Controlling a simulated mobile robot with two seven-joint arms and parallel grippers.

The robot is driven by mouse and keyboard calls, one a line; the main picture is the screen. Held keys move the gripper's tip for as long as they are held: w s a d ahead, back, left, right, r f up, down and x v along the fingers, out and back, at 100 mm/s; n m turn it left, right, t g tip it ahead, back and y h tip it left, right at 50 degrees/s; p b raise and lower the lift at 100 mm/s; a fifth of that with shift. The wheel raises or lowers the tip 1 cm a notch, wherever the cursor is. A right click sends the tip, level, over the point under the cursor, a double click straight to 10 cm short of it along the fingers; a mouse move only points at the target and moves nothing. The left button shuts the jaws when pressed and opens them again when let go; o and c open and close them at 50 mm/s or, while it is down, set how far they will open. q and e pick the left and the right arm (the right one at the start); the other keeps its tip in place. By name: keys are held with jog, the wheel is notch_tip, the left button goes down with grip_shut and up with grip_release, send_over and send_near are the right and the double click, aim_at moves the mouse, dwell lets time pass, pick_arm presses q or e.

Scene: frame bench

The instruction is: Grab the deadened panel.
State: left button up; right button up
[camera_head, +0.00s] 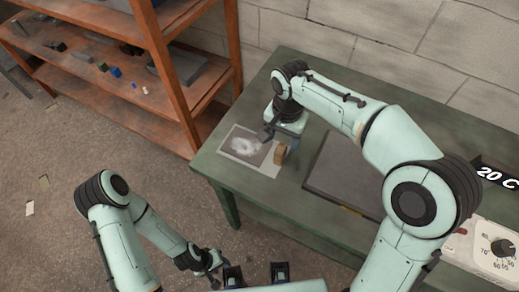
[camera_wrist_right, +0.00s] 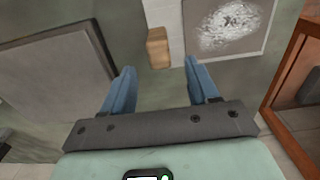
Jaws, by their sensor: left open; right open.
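A flat dark grey panel (camera_head: 343,174) lies on the green table, right of a wooden block (camera_head: 280,154). A smaller grey plate with a white powdery patch (camera_head: 243,145) lies on a pale sheet left of the block. I cannot tell by look which one is deadened. In the right wrist view the dark panel (camera_wrist_right: 60,70) is at left, the block (camera_wrist_right: 158,47) in the middle and the powdered plate (camera_wrist_right: 228,25) at upper right. My right gripper (camera_wrist_right: 160,80) is open and empty above the table near the block. My left gripper (camera_head: 214,268) is open, low, off the table.
The green table (camera_head: 330,58) has free room at the back. An orange-brown shelf (camera_head: 165,70) with small items stands close left of the table. A block wall is behind.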

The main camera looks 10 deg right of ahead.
aim_at(281, 148)
jog(key=f, duration=0.4)
jog(key=shift+s+a, duration=0.15)
jog(key=shift+s, duration=0.2)
jog(key=shift+w+f, duration=0.1)
jog(key=shift+f, duration=0.4)
grip_shut()
jog(key=shift+r, duration=0.2)
